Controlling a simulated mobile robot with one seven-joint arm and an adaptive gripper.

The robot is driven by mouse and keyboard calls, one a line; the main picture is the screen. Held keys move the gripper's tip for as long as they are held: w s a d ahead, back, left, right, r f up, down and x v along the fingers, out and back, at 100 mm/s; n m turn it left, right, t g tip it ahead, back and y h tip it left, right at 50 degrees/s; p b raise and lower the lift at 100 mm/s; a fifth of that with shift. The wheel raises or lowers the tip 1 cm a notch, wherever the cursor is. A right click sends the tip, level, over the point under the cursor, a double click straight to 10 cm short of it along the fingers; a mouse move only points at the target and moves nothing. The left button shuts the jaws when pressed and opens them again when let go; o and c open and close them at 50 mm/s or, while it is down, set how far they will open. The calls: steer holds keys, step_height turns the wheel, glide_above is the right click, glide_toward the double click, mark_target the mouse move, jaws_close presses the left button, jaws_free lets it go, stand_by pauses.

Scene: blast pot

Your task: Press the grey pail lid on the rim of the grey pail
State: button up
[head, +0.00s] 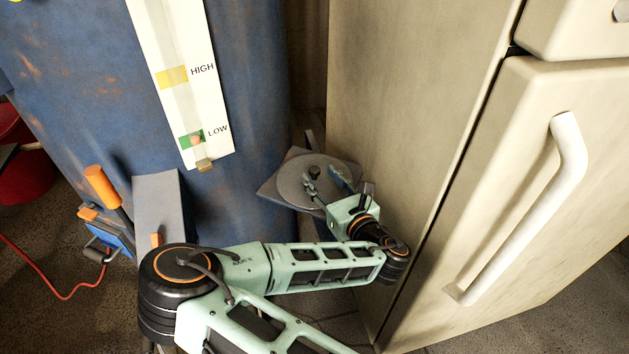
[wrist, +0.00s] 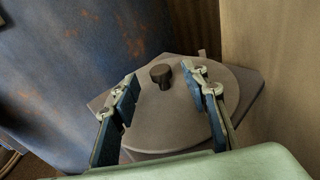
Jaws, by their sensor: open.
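The grey pail lid (head: 293,186) is a flat round disc with a dark knob (head: 315,172) on top. It lies flat on a square grey surface (head: 268,192) in the gap between the blue vessel and the cream cabinet. The lid (wrist: 178,122) and its knob (wrist: 161,75) also show in the wrist view. My gripper (wrist: 165,88) is open and empty, with one finger on each side of the knob in that picture. In the head view my gripper (head: 325,180) is over the lid. I cannot make out the grey pail in either view.
The blue vessel (head: 85,70) with its HIGH and LOW gauge strip (head: 200,105) stands to the left. The cream cabinet (head: 415,95) with a white handle (head: 530,210) stands close on the right. An orange-handled lever (head: 102,187) is at the left.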

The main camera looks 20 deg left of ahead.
mark_target(316, 170)
steer(key=b+x, duration=0.1)
steer(key=x, duration=0.3)
steer(key=shift+w+a+r, duration=0.1)
steer(key=shift+w, duration=0.05)
steer(key=shift+c, duration=0.5)
jaws_close()
